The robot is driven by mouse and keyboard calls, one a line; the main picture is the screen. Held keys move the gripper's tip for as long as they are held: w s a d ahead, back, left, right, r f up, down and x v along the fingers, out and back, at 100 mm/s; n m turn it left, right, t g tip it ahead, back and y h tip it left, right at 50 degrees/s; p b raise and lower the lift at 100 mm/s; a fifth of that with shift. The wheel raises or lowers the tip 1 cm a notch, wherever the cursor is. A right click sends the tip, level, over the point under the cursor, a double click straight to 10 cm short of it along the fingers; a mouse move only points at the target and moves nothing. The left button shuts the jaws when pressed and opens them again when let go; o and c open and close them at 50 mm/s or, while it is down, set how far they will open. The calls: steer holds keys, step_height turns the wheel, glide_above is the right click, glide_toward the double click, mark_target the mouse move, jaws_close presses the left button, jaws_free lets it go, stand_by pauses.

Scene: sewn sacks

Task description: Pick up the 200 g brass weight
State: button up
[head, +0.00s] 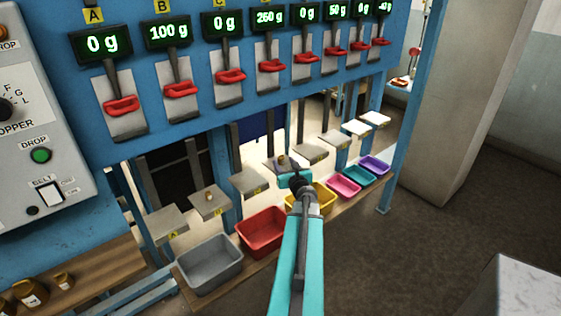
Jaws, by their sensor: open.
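A small brass weight (283,160) stands on the pan under the 260 g display, just beyond my gripper and partly hidden by it. Another small brass weight (209,196) sits on pan B (218,208), under the 100 g display. Brass-brown pieces, some with pale labels, stand on the wooden bench at the lower left, the clearest being one labelled piece (30,291). I cannot read a 200 g mark on any of them. My gripper (292,179) is open, at the end of my turquoise arm, close to the 260 g pan. Its fingertips are small and hard to make out.
A blue frame carries a row of displays and red-lipped chutes (121,105) above the pans. Bins stand below in a row: grey (209,264), red (263,232), yellow, pink, teal and purple. A control panel (42,120) is at left.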

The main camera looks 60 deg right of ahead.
mark_target(282, 160)
steer(key=shift+d, duration=0.1)
steer(key=shift+p+x, duration=0.7)
steer(key=shift+x, duration=0.4)
steer(key=shift+p+x, duration=0.55)
steer(key=shift+x, duration=0.9)
jaws_close()
